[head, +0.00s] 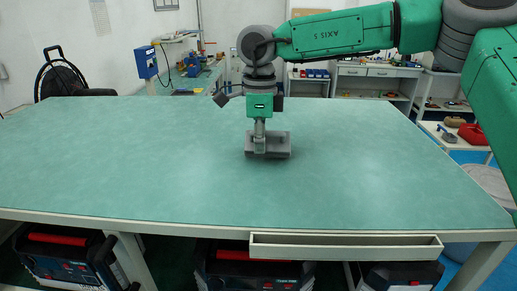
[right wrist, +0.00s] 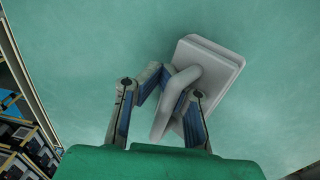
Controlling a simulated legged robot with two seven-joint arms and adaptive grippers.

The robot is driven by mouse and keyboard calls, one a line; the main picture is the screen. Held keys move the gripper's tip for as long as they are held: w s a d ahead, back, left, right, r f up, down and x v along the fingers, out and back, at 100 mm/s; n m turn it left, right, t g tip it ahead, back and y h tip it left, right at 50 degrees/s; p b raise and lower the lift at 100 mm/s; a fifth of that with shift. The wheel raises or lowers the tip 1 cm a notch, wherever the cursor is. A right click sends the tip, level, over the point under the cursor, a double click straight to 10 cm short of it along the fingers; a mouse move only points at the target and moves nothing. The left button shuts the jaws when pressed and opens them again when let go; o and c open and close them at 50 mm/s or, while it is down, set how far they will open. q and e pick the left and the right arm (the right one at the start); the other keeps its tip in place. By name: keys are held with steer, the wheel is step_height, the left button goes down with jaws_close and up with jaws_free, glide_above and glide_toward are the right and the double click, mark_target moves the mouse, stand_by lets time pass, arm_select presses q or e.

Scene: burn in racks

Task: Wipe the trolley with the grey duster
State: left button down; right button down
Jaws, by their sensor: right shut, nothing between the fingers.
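The grey duster (head: 279,149), a flat block with a looped handle, rests on the wide green top (head: 120,160) of a cream-edged table. I cannot tell whether this table is the trolley. My right gripper (head: 260,128) points straight down right above the duster. In the right wrist view the duster (right wrist: 215,57) lies tilted at upper right, and its handle passes by the fingertips of my right gripper (right wrist: 168,82). The fingers are shut with nothing between them, and the handle hides part of them. My left gripper is not in view.
The green top is otherwise bare. A shallow drawer (head: 345,246) sits at its front edge, and black-and-red machines (head: 70,262) stand below. At right, a low white unit (head: 445,137) carries a red item (head: 473,134). A cable reel (head: 60,77) stands at back left.

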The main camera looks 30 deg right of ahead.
steer(key=shift+w+d, duration=0.55)
steer(key=shift+w, duration=0.3)
steer(key=shift+w+d, duration=0.5)
steer(key=shift+w, duration=0.35)
steer(key=shift+w+d, duration=0.55)
steer(key=shift+w, duration=0.3)
steer(key=shift+r, duration=0.1)
steer(key=shift+r, duration=3)
steer(key=shift+r, duration=0.1)
steer(key=shift+r, duration=1.4)
